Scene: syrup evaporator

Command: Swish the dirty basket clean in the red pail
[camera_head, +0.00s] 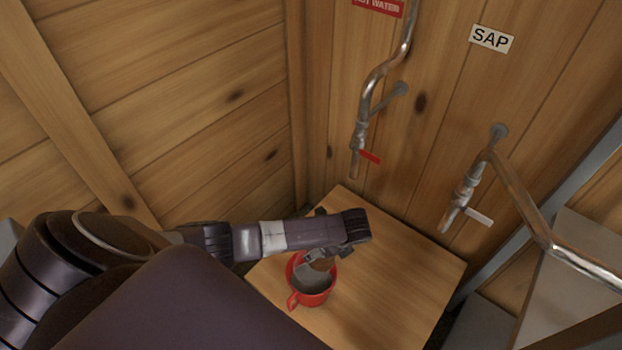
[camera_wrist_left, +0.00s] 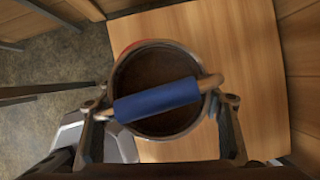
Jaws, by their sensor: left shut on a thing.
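The red pail (camera_head: 294,299) stands on the wooden table below my left gripper (camera_head: 324,254). A sliver of its red rim shows behind the basket in the left wrist view. The basket (camera_wrist_left: 165,72) is a round metal cup with a brown inside and a blue handle (camera_wrist_left: 158,100). My left gripper (camera_wrist_left: 163,108) is shut on it by the handle, one finger at each side. The basket is at the pail's mouth; how deep it sits is hard to tell. In the head view my gripper partly hides it. My right gripper is not in view.
The table (camera_head: 400,270) is bare right of the pail. A pipe with a red-handled tap (camera_head: 357,150) under a red hot water sign (camera_head: 378,7) hangs behind it. Another tap (camera_head: 462,195) is under the SAP sign (camera_head: 491,38). Wooden walls close the back and left.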

